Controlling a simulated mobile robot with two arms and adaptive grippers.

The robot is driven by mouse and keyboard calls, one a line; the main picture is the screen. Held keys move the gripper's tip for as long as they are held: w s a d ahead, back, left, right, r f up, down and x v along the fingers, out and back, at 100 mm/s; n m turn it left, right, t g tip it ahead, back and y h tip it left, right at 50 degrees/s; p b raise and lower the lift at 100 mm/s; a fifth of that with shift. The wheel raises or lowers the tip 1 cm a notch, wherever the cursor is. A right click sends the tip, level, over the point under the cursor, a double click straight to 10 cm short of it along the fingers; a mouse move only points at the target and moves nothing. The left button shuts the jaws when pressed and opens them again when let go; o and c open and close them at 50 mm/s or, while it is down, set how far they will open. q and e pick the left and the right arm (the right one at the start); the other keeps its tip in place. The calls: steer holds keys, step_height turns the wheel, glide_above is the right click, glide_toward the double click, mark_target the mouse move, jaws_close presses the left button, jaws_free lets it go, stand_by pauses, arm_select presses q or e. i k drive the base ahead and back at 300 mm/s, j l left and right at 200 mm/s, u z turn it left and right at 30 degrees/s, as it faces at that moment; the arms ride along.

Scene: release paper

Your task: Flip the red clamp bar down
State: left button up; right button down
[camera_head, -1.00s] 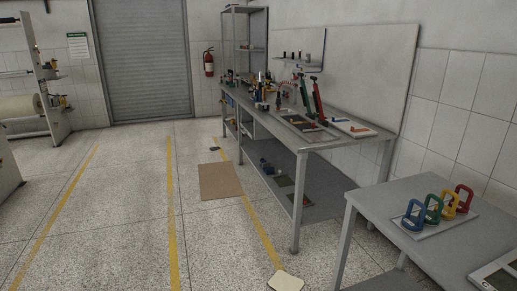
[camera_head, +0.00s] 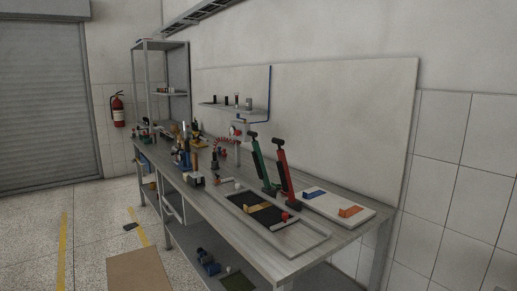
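The red clamp bar (camera_head: 282,172) stands raised, leaning slightly back, on the workbench (camera_head: 240,234) in the middle of the view. Neither of my grippers is in view.
A white board (camera_head: 352,218) with a blue and an orange piece lies right of the red bar. Several tools crowd the bench's far left part. A brown mat (camera_head: 138,272) lies on the floor, with open floor around it.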

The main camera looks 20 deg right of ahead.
mark_target(282, 164)
steer(key=i+z, duration=0.25)
steer(key=i, duration=0.2)
steer(key=i+j+z, duration=0.25)
steer(key=i, duration=0.15)
steer(key=i+j+z, duration=0.25)
steer(key=i, duration=0.2)
